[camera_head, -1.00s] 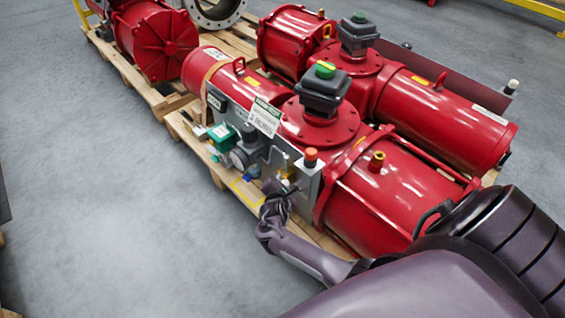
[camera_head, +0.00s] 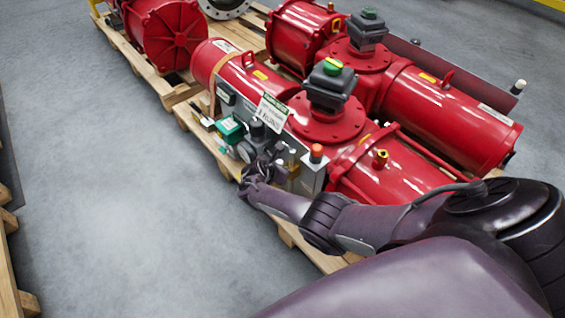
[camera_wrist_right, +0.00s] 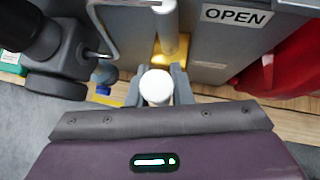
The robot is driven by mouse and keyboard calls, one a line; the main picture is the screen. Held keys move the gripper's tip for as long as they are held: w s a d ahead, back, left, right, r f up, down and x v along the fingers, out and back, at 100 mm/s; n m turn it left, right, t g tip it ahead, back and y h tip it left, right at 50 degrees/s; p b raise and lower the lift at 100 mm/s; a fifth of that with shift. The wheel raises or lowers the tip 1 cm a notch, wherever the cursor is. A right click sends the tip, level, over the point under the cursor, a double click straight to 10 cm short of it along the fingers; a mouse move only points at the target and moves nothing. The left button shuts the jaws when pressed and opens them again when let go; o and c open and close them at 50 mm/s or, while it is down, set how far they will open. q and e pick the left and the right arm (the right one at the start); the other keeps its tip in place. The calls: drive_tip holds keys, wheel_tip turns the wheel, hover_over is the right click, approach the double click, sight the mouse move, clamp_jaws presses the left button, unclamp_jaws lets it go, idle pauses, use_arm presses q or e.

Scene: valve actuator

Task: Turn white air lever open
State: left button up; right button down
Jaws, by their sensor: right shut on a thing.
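The white air lever's rounded end (camera_wrist_right: 156,87) sits between the fingers of my right gripper (camera_wrist_right: 157,97) in the right wrist view. The gripper is shut on it. A pale rod (camera_wrist_right: 168,28) rises behind it, beside a brass-coloured part. In the head view my right gripper (camera_head: 257,174) is at the front of the grey control panel (camera_head: 308,180) on the red actuator (camera_head: 323,122). The arm and gripper hide the lever there. My left gripper is not in view.
An "OPEN" label (camera_wrist_right: 236,16) is on the panel, right of the rod. A gauge (camera_head: 245,152), green box (camera_head: 230,129) and orange-topped fitting (camera_head: 316,153) crowd the panel. Wooden pallets (camera_head: 190,118) lie beneath the actuators. The grey floor (camera_head: 120,190) at left is clear.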

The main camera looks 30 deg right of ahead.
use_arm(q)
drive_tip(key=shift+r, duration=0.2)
use_arm(e)
drive_tip(key=shift+w+d+r, duration=0.1)
drive_tip(key=shift+w, duration=0.1)
drive_tip(key=c, duration=1.3)
unclamp_jaws()
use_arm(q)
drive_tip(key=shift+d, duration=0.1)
use_arm(e)
drive_tip(key=shift+s, duration=0.1)
drive_tip(key=p+v, duration=0.2)
drive_tip(key=shift+a+r, duration=0.2)
drive_tip(key=shift+a, duration=0.05)
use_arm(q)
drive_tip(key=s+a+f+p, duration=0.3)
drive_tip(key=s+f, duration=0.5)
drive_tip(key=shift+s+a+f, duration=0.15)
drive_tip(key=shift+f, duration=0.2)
use_arm(e)
drive_tip(key=v, duration=0.5)
drive_tip(key=shift+a, duration=0.1)
